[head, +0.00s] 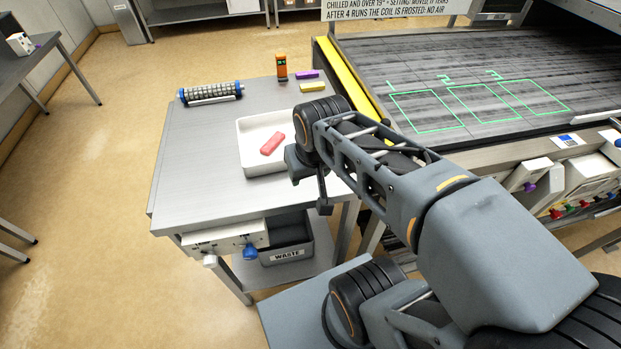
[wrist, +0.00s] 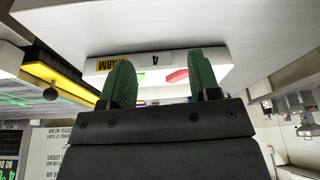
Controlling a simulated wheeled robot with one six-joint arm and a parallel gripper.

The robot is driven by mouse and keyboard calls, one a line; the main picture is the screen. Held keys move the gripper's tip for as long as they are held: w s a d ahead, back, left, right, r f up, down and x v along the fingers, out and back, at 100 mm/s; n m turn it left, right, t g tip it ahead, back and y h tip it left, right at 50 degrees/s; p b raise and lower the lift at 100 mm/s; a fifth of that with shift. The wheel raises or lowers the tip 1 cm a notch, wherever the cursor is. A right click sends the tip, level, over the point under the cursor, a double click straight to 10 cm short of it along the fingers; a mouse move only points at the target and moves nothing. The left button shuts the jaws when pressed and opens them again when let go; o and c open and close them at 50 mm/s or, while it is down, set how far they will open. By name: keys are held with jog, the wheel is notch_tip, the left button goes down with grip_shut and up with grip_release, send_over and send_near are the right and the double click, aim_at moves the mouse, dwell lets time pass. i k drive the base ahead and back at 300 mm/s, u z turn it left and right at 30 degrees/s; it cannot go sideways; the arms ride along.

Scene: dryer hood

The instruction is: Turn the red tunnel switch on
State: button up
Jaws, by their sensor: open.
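Small coloured knobs line the front edge of the belt machine at the right of the head view.
The tray holds a red block (head: 272,144). The steel table (head: 190,150) also bears a roller (head: 210,92), an orange device (head: 282,66), and purple (head: 307,75) and yellow (head: 313,86) blocks. A waste bin (head: 285,252) is below. The belt (head: 440,70) lies right; open floor lies left.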

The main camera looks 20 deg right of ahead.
aim_at(554, 215)
jog(key=z, duration=0.55)
jog(key=k, duration=0.75)
jog(key=z, duration=0.8)
jog(key=k, duration=0.45)
jog(key=z, duration=1.2)
jog(key=i, duration=2.05)
jog(key=u, duration=0.35)
